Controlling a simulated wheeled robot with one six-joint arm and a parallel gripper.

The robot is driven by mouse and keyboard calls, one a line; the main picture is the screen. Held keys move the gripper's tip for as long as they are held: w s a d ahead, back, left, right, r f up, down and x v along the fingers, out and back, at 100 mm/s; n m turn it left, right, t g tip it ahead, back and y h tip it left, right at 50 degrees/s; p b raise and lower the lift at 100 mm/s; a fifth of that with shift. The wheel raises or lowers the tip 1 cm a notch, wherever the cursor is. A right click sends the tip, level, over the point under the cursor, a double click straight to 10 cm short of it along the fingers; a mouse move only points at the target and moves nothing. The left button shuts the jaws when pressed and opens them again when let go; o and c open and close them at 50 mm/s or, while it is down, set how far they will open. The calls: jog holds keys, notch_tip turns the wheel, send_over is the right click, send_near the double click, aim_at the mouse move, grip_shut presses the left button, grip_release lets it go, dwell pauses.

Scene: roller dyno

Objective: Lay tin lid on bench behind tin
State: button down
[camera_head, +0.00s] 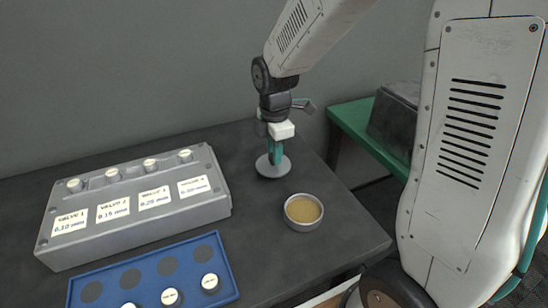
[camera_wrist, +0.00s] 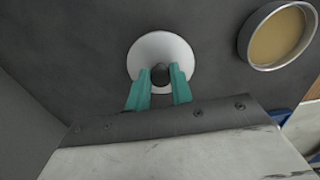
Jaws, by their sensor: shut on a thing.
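The tin (camera_head: 303,212) stands open on the dark bench, with tan contents showing; it is also at the upper right of the wrist view (camera_wrist: 277,36). The tin lid (camera_head: 265,167) is a pale grey disc behind and left of the tin, apart from it. In the wrist view the lid (camera_wrist: 161,50) lies below my fingertips, with a dark knob at its centre. My gripper (camera_head: 275,152) points down with teal fingers shut on the lid's knob (camera_wrist: 160,74). The lid looks flat and at or very near the bench top; I cannot tell if it touches.
A grey block (camera_head: 140,225) with valve labels and several round caps stands at the left. A blue tray (camera_head: 221,262) with dark round recesses and several white-topped discs lies in front. A green table (camera_head: 352,119) stands beyond the bench (camera_head: 345,235). Bench around the lid is clear.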

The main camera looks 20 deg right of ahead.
jog(key=shift+f, duration=1.15)
jog(key=shift+f, duration=0.15)
jog(key=c, duration=1.2)
grip_release()
jog(key=shift+c, duration=0.2)
